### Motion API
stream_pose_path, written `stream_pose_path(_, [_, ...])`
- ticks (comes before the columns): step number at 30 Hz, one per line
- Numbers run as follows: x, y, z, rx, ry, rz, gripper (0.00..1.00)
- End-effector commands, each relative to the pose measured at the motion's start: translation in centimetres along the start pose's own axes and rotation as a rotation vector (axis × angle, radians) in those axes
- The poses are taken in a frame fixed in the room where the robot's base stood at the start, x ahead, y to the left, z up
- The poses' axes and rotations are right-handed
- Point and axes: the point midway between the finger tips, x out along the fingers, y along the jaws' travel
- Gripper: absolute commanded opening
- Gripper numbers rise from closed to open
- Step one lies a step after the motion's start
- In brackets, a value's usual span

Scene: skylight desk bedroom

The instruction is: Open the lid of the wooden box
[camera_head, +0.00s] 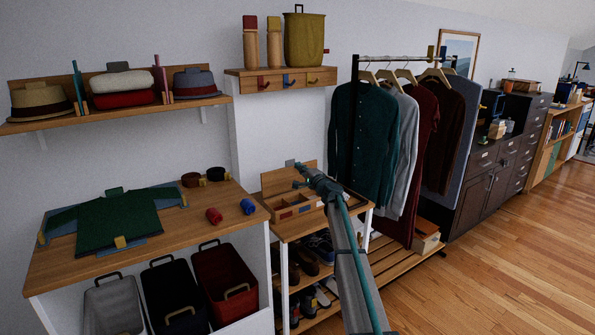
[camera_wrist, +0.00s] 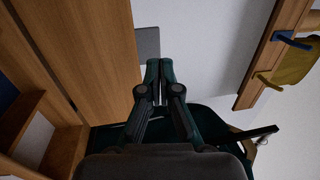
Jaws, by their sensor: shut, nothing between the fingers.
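The wooden box (camera_head: 283,228) stands on the shelf unit's top, right of the desk. Its lid (camera_head: 276,181) is raised, standing up at the back, and the divided inside shows. The lid fills the upper left of the wrist view (camera_wrist: 85,45), with a grey tab (camera_wrist: 148,42) at its edge. My gripper (camera_head: 298,168) is at the lid's upper right; in the wrist view its fingers (camera_wrist: 160,75) are together and empty, close to the tab. I cannot tell whether they touch the lid. My arm hides part of the box's right side.
Hanging clothes (camera_head: 365,140) are close on the right of my gripper. A wall shelf (camera_head: 281,77) with canisters and hooks is above. Shoes are on the shelves below the box.

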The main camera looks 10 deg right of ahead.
Motion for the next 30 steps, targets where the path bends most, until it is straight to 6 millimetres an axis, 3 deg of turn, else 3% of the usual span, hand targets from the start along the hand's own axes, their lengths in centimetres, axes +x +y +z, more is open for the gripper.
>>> stream_pose_path(3, [-3.1, -0.4, 0.1, 0.001, 0.003, -0.001, 0.0])
stream_pose_path(12, [-8.3, -1.4, 0.1, 0.001, 0.002, -0.001, 0.0])
stream_pose_path(18, [-9.7, -1.7, 0.1, 0.005, -0.005, -0.001, 0.0])
stream_pose_path(22, [-10.1, -1.0, 1.4, -0.034, -0.057, 0.035, 0.0])
stream_pose_path(25, [-11.8, 0.9, 3.7, -0.117, -0.123, 0.112, 0.0])
stream_pose_path(30, [-16.8, 9.5, 8.2, -0.231, -0.245, 0.316, 0.0])
